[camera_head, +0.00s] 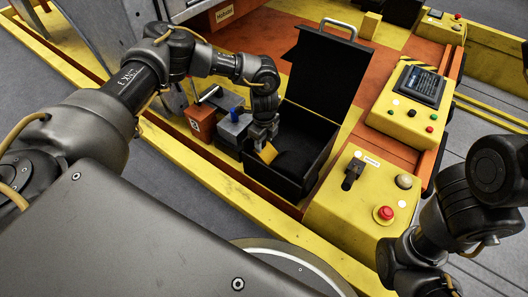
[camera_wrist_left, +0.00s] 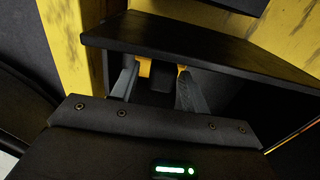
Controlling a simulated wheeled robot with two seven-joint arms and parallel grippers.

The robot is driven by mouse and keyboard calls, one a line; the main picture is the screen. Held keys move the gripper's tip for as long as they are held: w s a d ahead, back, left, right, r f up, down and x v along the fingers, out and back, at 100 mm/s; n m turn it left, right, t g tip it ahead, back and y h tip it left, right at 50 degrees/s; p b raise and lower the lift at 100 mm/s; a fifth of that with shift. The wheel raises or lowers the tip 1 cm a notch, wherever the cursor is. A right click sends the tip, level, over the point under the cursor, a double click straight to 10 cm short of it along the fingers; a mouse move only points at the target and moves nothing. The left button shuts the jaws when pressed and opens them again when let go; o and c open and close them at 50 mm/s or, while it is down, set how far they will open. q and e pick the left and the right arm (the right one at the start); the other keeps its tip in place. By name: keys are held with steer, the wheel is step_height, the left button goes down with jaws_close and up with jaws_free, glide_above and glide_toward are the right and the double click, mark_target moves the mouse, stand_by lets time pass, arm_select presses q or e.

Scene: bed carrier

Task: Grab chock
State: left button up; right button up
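A yellow piece, apparently the chock (camera_head: 267,153), sits inside the open black box (camera_head: 312,158), near its left wall. My left gripper (camera_head: 264,137) points down into the box right at this piece. In the left wrist view the two grey fingers (camera_wrist_left: 157,84) stand apart, with yellow and a dark part between them and gaps at the sides. I cannot tell whether either finger touches the chock. The fingers partly hide it. My right arm is at the lower right, and its gripper does not show.
The box lid (camera_head: 323,70) with a grey handle stands raised behind. A blue-topped grey block (camera_head: 234,125) is left of the box. A yellow control box (camera_head: 362,205) with a red button is close on the right, and a panel with a screen (camera_head: 412,103) is behind it.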

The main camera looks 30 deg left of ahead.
arm_select(q)
jaws_close()
steer(key=shift+r, duration=0.15)
